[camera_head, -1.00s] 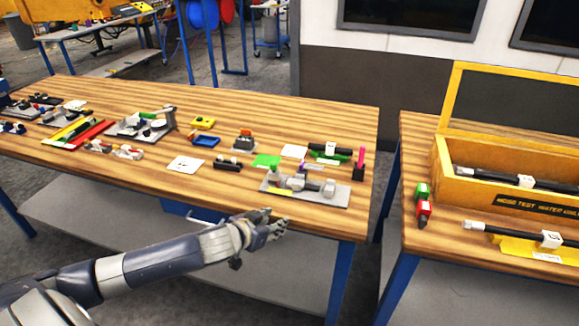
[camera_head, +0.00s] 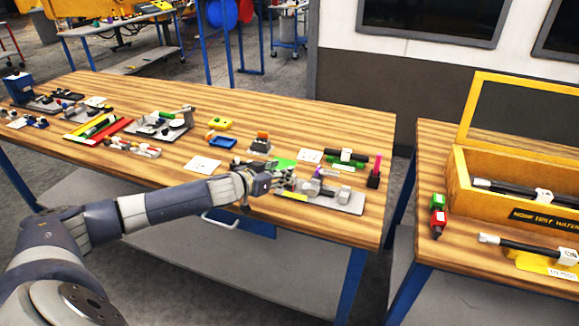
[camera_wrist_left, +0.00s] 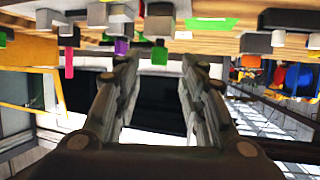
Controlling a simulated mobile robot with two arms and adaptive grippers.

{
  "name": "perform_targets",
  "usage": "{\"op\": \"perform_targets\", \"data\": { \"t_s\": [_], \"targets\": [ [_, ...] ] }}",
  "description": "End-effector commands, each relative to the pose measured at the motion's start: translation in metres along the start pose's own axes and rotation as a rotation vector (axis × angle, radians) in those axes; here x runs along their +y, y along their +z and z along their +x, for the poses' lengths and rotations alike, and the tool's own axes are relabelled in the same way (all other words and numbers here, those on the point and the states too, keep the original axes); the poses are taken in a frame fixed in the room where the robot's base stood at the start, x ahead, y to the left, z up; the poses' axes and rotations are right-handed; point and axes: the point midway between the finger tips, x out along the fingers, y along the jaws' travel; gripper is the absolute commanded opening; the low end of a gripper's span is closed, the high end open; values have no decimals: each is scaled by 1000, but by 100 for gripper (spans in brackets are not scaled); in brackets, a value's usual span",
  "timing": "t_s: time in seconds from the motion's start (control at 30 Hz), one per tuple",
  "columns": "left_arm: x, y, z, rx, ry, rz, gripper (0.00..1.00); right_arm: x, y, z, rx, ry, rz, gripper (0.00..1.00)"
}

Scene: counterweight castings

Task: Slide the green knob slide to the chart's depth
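My left gripper (camera_head: 290,180) is above the front-left end of a grey plate fixture (camera_head: 345,204), partly covering it. In the left wrist view its fingers (camera_wrist_left: 160,62) are apart with nothing between them. A green knob-like block (camera_wrist_left: 159,56) shows beyond the fingertip gap there, with a purple knob (camera_wrist_left: 121,46) beside it. In the head view the purple knob (camera_head: 318,173) stands on the grey fixture; I cannot clearly make out the green knob there. White cards lie behind (camera_head: 309,156) and left (camera_head: 202,165); their print is unreadable. My right gripper is out of view.
A flat green piece (camera_head: 284,164) lies behind the gripper. Several other fixtures fill the left side. A second table with a yellow-framed wooden box (camera_head: 500,190) is across a gap.

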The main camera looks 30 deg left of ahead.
Motion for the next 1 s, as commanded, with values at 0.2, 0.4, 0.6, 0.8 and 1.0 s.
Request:
{"op": "perform_targets", "data": {
  "t_s": [0.2, 0.4, 0.6, 0.8, 1.0],
  "targets": [
    [1, -4, 32, 2, 0, -1, 38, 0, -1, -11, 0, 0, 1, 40],
    [1, -1, 52, 1, 1, -1, 38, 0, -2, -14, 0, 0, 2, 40],
    [1, 0, 60, -1, 0, 2, 38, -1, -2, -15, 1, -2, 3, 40],
    [1, 0, 61, -1, 1, 2, 38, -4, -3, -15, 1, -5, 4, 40],
    [1, 0, 61, 0, 1, 2, 10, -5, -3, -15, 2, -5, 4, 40]
  ]
}}
